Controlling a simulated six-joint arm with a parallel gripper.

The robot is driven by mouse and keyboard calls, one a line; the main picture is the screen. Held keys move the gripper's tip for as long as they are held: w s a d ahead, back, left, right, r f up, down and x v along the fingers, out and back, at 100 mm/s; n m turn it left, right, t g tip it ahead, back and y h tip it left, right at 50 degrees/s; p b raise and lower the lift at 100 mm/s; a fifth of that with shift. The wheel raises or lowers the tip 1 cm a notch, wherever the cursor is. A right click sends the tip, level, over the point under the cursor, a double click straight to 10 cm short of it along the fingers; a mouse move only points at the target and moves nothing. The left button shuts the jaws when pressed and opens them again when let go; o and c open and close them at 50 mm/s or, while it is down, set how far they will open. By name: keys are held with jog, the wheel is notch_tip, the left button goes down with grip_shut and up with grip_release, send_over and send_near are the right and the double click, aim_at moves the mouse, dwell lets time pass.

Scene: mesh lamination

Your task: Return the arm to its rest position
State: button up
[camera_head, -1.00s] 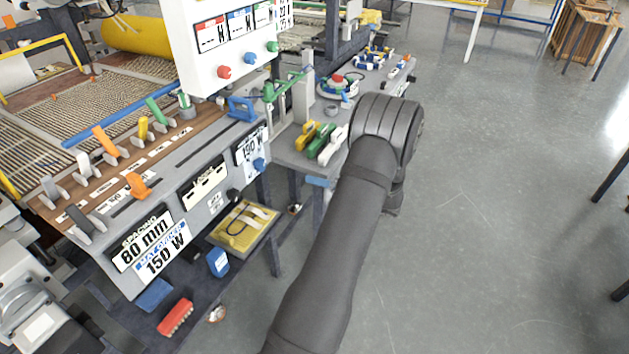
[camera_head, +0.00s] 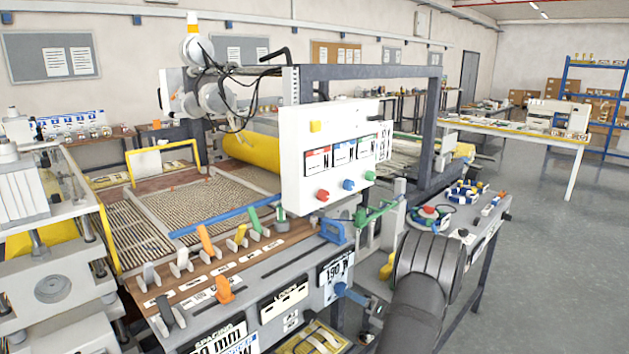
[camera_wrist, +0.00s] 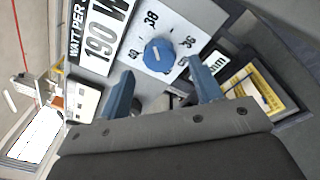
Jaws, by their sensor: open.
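My gripper (camera_wrist: 163,90) shows in the wrist view with its two blue fingers spread apart and nothing between them. A blue dial knob (camera_wrist: 158,55) on the machine's front panel lies beyond the fingertips, between them in the picture. I cannot tell the exact gap, but no grip on the knob shows. In the head view my dark arm (camera_head: 424,290) rises from the bottom edge, right of the machine panel.
The lamination machine's lever panel (camera_head: 245,270) and white control box (camera_head: 330,160) stand left of my arm. A grey side table (camera_head: 485,225) with small parts is just behind it. In the wrist view a yellow tray (camera_wrist: 255,90) is at right. Open floor (camera_head: 560,260) lies right.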

jog(key=shift+x, duration=2)
jog(key=v, duration=1.8)
jog(key=w+a+n+h, duration=0.1)
jog(key=w+a+n, duration=1)
jog(key=n, duration=0.5)
jog(key=shift+w+a+h, duration=0.25)
jog(key=shift+a+h, duration=0.15)
jog(key=shift+a, duration=1)
jog(key=shift+r+n, duration=0.1)
jog(key=shift+n, duration=0.2)
jog(key=shift+c, duration=0.2)
